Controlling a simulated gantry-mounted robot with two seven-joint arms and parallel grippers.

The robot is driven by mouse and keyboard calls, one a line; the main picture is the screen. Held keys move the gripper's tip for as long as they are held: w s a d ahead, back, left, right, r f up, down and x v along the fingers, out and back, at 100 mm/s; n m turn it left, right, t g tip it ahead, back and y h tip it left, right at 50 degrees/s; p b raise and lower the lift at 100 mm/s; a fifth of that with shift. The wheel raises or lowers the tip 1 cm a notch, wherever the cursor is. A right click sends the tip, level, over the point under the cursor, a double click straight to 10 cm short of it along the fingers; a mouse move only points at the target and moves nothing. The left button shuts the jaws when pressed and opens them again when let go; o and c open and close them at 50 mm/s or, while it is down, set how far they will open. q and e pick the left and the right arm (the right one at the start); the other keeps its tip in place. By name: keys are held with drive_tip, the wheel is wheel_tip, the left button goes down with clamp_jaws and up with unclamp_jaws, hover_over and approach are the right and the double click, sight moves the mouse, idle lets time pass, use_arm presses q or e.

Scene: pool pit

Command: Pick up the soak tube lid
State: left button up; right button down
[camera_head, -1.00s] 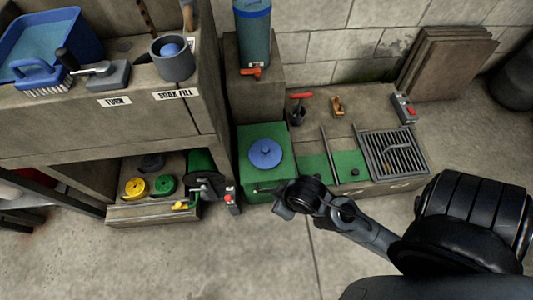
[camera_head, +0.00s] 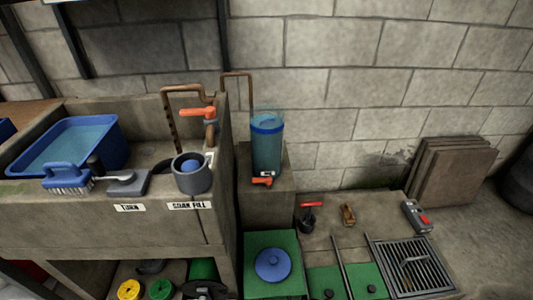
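A round blue lid (camera_head: 272,265) with a small knob on top lies flat on a green mat (camera_head: 256,243) on the low concrete block, at the bottom middle. I take it for the soak tube lid. The soak tube (camera_head: 266,150) is a clear, blue-tinted upright cylinder with a blue rim. It stands on a higher concrete block behind the mat, with an orange tap at its base. Neither of my grippers is in view, so their state is not shown.
A concrete sink unit on the left holds a blue basin (camera_head: 87,148), a brush (camera_head: 68,180) and a grey cup (camera_head: 192,177). Right of the lid are a red-handled tool (camera_head: 309,215) and a metal grate (camera_head: 410,266). Boards (camera_head: 452,172) lean against the wall.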

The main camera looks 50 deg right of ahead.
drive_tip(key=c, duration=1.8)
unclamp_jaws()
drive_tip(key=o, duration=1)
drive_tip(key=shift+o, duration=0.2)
